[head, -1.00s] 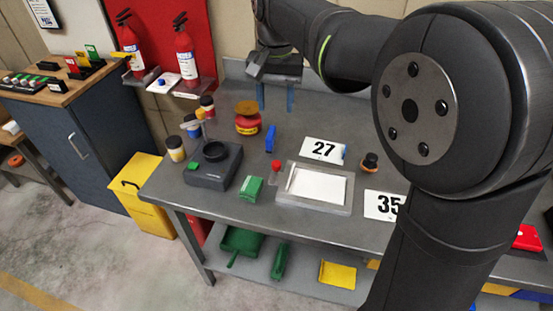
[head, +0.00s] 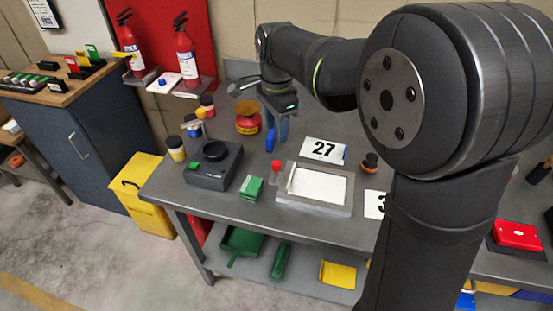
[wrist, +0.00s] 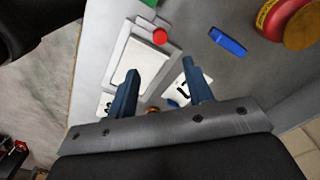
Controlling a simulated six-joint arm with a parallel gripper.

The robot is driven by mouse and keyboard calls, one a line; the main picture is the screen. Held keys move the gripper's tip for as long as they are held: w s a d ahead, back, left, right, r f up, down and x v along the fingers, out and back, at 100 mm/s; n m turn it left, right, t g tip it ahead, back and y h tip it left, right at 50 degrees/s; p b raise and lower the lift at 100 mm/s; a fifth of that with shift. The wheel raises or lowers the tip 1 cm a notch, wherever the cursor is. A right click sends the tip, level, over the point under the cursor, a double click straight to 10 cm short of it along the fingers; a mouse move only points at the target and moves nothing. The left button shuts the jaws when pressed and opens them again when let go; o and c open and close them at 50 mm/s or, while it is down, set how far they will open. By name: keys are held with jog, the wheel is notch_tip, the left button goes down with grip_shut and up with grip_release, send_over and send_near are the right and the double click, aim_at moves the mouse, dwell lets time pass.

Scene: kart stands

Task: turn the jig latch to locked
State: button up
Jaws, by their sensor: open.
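My gripper (head: 278,130) hangs above the back middle of the grey bench, its two blue fingers pointing down. In the wrist view, the fingers (wrist: 161,70) stand apart with nothing between them. No part is clearly recognisable as the jig latch. A dark grey block with a black ring (head: 204,177) and a small green piece stands on the bench left of my gripper. A grey frame (head: 312,207) with a white sheet lies in front, with a small red-topped piece (head: 276,164) at its left back corner. That red top also shows in the wrist view (wrist: 160,36).
A blue piece (head: 270,140) is close to my fingers in the head view. A red and yellow round container (head: 248,124) stands behind it. A green box (head: 252,188), a "27" card (head: 324,150) and an orange-black knob (head: 370,162) are nearby. Jars stand at the left back.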

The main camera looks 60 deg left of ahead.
aim_at(277, 163)
notch_tip(277, 163, down, 12)
jog(key=shift+r, duration=0.1)
jog(key=shift+c, duration=0.2)
jog(key=c, duration=1)
